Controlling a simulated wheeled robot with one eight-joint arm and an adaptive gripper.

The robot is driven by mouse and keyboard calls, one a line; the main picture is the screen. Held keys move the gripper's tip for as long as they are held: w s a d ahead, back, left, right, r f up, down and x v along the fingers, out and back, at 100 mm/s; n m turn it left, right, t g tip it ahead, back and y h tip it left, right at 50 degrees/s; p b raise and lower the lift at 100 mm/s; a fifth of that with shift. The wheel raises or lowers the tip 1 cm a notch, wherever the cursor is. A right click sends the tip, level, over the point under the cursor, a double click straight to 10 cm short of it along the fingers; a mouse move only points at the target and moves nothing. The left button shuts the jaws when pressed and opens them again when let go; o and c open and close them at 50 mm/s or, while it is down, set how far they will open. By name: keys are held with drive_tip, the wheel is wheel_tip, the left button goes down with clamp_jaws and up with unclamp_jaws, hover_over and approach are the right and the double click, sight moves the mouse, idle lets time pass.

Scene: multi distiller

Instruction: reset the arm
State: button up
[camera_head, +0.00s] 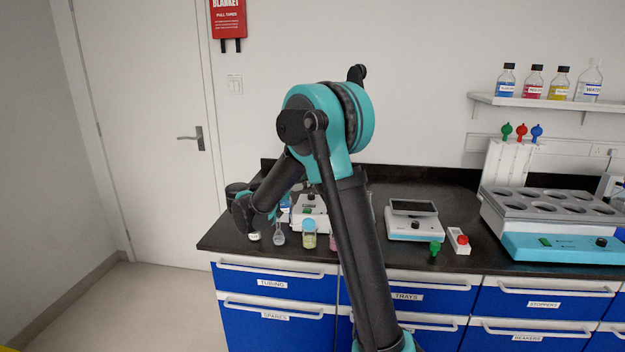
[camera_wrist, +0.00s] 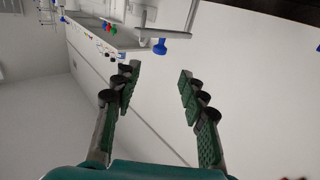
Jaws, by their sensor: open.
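My arm (camera_head: 345,215) is raised and bent in the head view, its elbow high over the bench and its forearm angled down to the left. My gripper (camera_wrist: 158,82) is open and empty in the wrist view, with green-padded fingers spread apart. In the head view the end of the arm is dark and foreshortened over the bench's left end, and its fingers cannot be made out clearly. The wrist view looks sideways past the fingers at a pale wall, with a blue knob or stopper (camera_wrist: 160,46) just beyond them.
The black bench (camera_head: 455,255) holds a flask (camera_head: 279,236), a blue-capped bottle (camera_head: 309,238), a balance (camera_head: 412,222), a green stopper (camera_head: 435,248) and a large multi-well heating unit (camera_head: 545,215). A bottle shelf (camera_head: 545,102) hangs at upper right.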

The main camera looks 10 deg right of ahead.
drive_tip(key=w+a+r+n+t+y, duration=0.3)
drive_tip(key=r+n+t+y, duration=0.55)
drive_tip(key=r+t, duration=0.3)
drive_tip(key=s+a+f+n+g+y, duration=0.2)
drive_tip(key=s+f+n+g+y, duration=0.15)
drive_tip(key=s+f+y, duration=0.45)
drive_tip(key=s+a+f+n+g+y, duration=0.2)
drive_tip(key=s+f+n+g+y, duration=0.3)
drive_tip(key=f, duration=0.6)
drive_tip(key=s+d+f+m+g+h, duration=0.2)
drive_tip(key=s+d+f, duration=0.3)
drive_tip(key=s+f, duration=0.3)
drive_tip(key=s+d+f+m+g+h, duration=0.2)
drive_tip(key=s+f, duration=0.6)
drive_tip(key=s, duration=0.7)
drive_tip(key=d+g+h, duration=0.1)
drive_tip(key=d+g, duration=0.1)
drive_tip(key=d, duration=0.1)
drive_tip(key=shift+s+d+g, duration=0.15)
drive_tip(key=shift+d+g, duration=0.15)
drive_tip(key=shift+d, duration=0.05)
